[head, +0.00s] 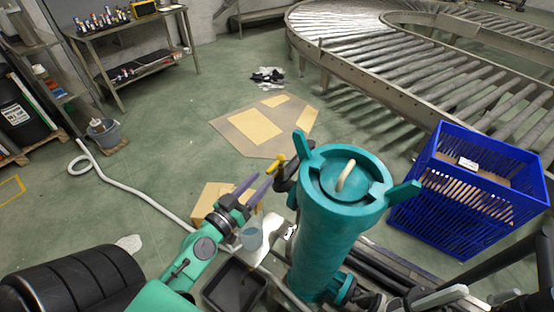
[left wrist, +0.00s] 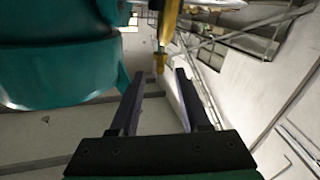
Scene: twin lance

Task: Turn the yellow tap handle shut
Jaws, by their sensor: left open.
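The yellow tap handle (head: 276,163) sits on a dark tap body at the left side of a large teal cylindrical housing (head: 330,235). In the left wrist view the handle (left wrist: 169,25) hangs down from the top, its lower end just beyond the fingertips and between them in the picture. My left gripper (head: 260,183) is open, its two purple-grey fingers pointing at the handle from the lower left. In the left wrist view the open fingers (left wrist: 159,74) have nothing between them. I cannot tell whether a fingertip touches the handle. My right gripper is not in view.
The teal housing (left wrist: 55,75) stands close on the left in the wrist view. A blue crate (head: 470,195) is at the right. A roller conveyor (head: 400,60) curves behind.

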